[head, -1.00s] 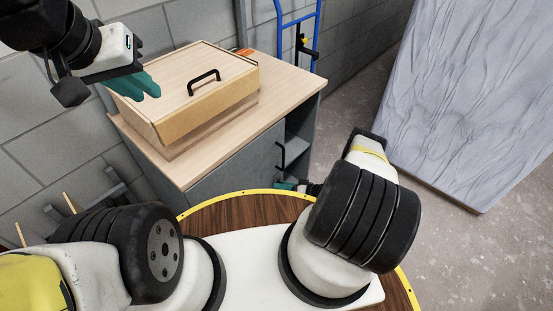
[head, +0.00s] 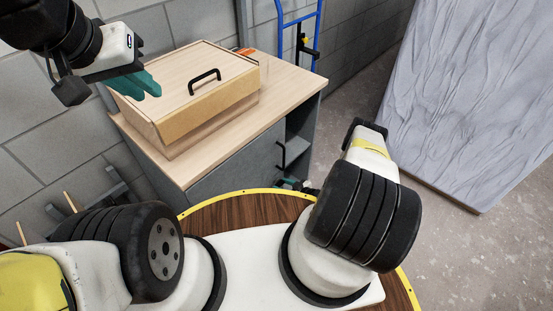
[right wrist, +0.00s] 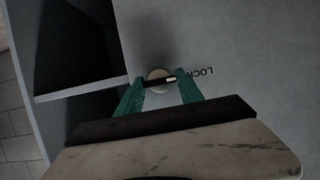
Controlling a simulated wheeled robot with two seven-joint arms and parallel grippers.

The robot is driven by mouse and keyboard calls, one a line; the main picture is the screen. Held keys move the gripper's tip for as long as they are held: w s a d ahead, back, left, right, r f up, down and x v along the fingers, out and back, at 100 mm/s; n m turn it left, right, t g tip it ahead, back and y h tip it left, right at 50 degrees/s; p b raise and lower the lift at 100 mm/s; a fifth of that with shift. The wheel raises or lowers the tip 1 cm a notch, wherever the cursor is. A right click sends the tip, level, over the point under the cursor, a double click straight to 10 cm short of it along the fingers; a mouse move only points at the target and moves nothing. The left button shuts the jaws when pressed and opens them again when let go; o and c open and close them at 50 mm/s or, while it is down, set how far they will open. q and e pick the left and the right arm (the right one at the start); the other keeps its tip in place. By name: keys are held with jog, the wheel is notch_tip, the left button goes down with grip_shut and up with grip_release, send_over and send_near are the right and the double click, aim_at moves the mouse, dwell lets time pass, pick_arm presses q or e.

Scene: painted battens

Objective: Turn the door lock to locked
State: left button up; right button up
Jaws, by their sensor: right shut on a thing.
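In the right wrist view the door lock (right wrist: 160,73) is a pale round disc with a dark bar across it that has a light end. It sits on a grey door face (right wrist: 230,55), with dark lettering beginning "LOC" upside down to its right. The teal fingers of my right gripper (right wrist: 161,84) are shut on the lock's bar, one at each end. In the head view my right gripper (head: 292,184) is small and mostly hidden, low at the grey cabinet (head: 235,165). My left gripper (head: 150,86) is at the upper left, beside the wooden box, its finger gap unclear.
A wooden box (head: 205,110) with a black handle stands on the cabinet's wooden top (head: 285,90). An open shelf space (right wrist: 80,45) lies left of the door face. A blue hand truck (head: 281,25) and a wrapped pale slab (head: 470,90) stand behind. Floor at right is clear.

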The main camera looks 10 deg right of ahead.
dwell(0.4)
jog(key=o, duration=1.4)
jog(key=v, duration=0.7)
jog(key=shift+s+d+r, duration=0.15)
jog(key=shift+s, duration=0.2)
